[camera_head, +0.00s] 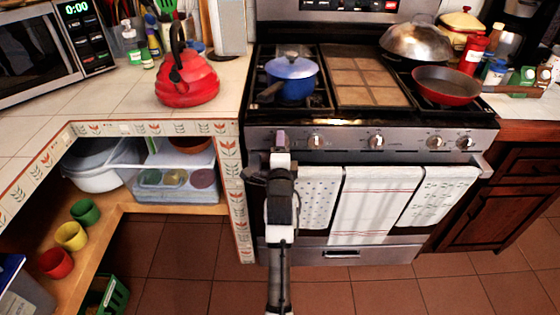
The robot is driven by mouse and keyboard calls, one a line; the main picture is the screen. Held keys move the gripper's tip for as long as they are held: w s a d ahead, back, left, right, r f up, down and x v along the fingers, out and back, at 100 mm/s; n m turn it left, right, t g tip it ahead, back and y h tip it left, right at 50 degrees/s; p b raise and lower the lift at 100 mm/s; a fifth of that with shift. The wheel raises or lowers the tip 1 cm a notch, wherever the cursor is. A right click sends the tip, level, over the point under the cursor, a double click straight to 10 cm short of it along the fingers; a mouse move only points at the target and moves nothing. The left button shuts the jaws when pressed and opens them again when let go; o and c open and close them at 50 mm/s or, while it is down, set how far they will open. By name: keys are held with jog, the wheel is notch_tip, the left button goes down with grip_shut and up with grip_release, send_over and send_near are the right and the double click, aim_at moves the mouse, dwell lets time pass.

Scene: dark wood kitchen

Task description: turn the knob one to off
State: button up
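The stove's front panel (346,141) carries a row of knobs. One knob (316,141) shows just right of my gripper, another knob (376,141) is right of the panel's middle, and two more knobs (434,142) (464,142) are at its right end. My gripper (281,140) is in front of the panel's left end, its tip at knob height. Which knob is knob one is not marked legibly.
Towels (365,205) hang on the oven handle, right of my arm. A blue pot (291,79), a red pan (446,85) and a domed wok (413,42) are on the stovetop. A red kettle (188,80) stands on the left counter (120,90), whose tiled edge is close to my gripper.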

jog(key=s+b, duration=0.2)
jog(key=s, duration=1.1)
jog(key=shift+s, duration=0.2)
